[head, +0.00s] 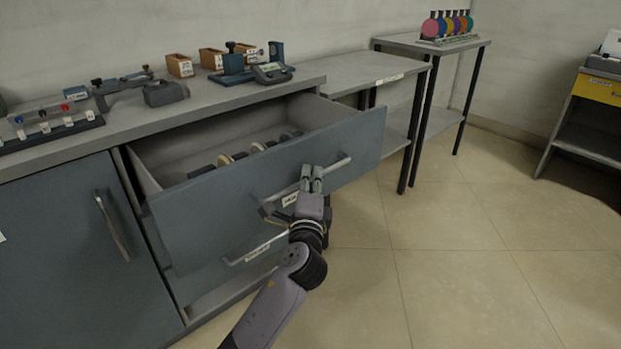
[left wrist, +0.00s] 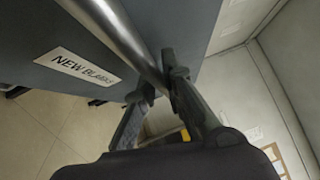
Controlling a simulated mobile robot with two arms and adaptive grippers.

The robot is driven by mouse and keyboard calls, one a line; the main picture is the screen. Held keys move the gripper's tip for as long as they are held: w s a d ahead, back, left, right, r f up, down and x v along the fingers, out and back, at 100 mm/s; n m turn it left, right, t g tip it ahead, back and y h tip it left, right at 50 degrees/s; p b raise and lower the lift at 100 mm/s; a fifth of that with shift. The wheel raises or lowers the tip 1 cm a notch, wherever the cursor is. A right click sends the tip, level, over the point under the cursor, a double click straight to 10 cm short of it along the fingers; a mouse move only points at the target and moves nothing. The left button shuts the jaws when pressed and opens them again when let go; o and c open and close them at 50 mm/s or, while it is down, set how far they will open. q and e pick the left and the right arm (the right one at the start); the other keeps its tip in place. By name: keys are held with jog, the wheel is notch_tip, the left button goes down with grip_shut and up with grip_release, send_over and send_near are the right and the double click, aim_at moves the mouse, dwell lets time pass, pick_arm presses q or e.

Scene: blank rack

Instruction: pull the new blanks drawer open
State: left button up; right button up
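The new blanks drawer (head: 225,205) is the blue-grey upper drawer, standing well out of the cabinet with its inside showing. Its label (left wrist: 75,68) reads "NEW BLANKS" in the left wrist view. Its metal bar handle (head: 338,165) runs across the front and also shows in the left wrist view (left wrist: 125,37). My right gripper is not in view.
Dark and tan round pieces (head: 258,147) lie inside the drawer. A lower drawer handle (head: 250,248) is just below. A cabinet door (head: 60,250) is at left. Tools and wooden boxes (head: 180,66) stand on the worktop. Open tiled floor (head: 450,260) lies to the right.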

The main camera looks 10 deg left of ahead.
pick_arm(q)
jog(key=o, duration=0.5)
jog(key=shift+c, duration=0.2)
jog(key=s+d+f, duration=0.1)
jog(key=s, duration=1.1)
jog(key=shift+f, duration=0.4)
jog(key=shift+w+d, duration=0.1)
